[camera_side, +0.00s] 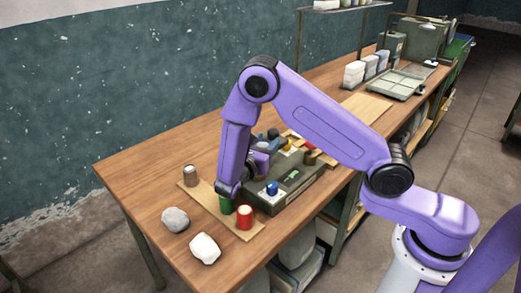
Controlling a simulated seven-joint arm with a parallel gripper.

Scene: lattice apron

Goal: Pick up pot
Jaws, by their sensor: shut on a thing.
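My gripper (262,158) is at the left end of the dark grey box-like tray (299,191) on the bench. My purple wrist hides most of it. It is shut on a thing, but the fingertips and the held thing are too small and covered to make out. I cannot tell for certain which thing is the pot. A green can (225,205) stands partly behind my wrist, with a red can (244,217) to its right. A brown can (190,175) stands to the left. All three are on a thin wooden board (207,196).
A blue knob-like thing (271,188) is at the tray's front. A grey stone (175,220) and a white stone (205,248) lie near the bench's left end. White containers (354,74) stand farther back. The wooden bench (140,177) is clear at the far left.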

